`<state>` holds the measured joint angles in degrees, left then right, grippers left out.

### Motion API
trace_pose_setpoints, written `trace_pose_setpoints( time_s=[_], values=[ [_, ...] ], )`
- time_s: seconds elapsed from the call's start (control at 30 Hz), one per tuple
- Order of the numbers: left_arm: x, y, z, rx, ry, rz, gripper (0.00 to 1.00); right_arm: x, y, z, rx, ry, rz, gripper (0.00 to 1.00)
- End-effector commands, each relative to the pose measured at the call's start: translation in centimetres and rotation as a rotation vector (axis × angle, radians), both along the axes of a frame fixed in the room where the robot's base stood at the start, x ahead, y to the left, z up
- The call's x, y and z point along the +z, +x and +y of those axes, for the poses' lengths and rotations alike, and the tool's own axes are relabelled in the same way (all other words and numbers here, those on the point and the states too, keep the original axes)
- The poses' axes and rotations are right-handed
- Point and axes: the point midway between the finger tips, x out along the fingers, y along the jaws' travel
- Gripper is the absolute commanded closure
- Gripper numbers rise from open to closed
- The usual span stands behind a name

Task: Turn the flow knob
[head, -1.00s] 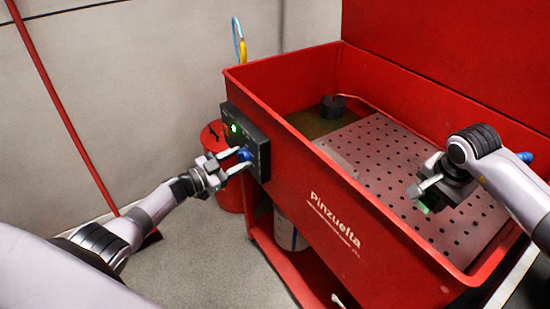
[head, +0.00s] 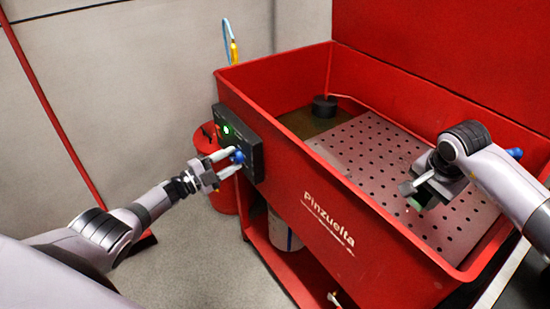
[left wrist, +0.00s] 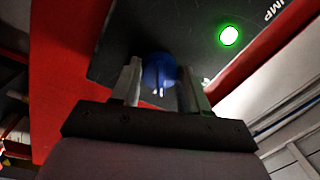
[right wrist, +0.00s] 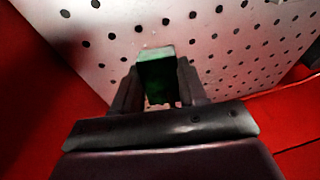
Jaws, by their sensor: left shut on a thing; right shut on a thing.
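The blue flow knob (head: 238,156) sits on the dark control panel (head: 250,140) on the end of the red wash tub. My left gripper (head: 229,164) has its fingers on either side of the knob and is shut on it. The left wrist view shows the blue knob (left wrist: 159,70) between both fingers, with a white mark on its face. My right gripper (head: 415,196) is above the perforated tray, shut on a green block (right wrist: 158,76). In the head view this block is mostly hidden by the gripper.
The red tub (head: 300,180) holds a perforated metal tray (head: 375,150) and a black round part (head: 324,106). A lit green light (head: 226,129) is on the panel. A red bin (head: 222,197) stands below the panel. A red pole (head: 55,120) leans at the left.

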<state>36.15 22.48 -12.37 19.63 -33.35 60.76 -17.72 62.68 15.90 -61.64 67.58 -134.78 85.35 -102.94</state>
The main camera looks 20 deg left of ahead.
Motion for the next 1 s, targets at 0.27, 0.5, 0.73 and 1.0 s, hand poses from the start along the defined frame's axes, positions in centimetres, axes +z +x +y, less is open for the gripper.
trace_pose_setpoints(
  time_s=[0.27,0.5,0.73,1.0],
  values=[
    [-0.01,-0.02,0.05,0.001,0.051,-0.034,0.86,0.06,0.03,0.02,0.000,0.000,-0.001,0.95],
    [0.00,-0.02,0.04,0.000,0.057,-0.038,0.86,0.06,0.03,0.02,0.000,0.000,-0.001,0.95],
    [-0.01,-0.02,0.04,0.000,0.056,-0.037,0.42,0.06,0.03,0.02,0.000,0.000,-0.001,0.95],
    [0.01,-0.01,0.04,0.000,0.055,-0.037,0.30,0.06,0.03,0.02,0.000,0.000,-0.001,0.95]
  ],
)
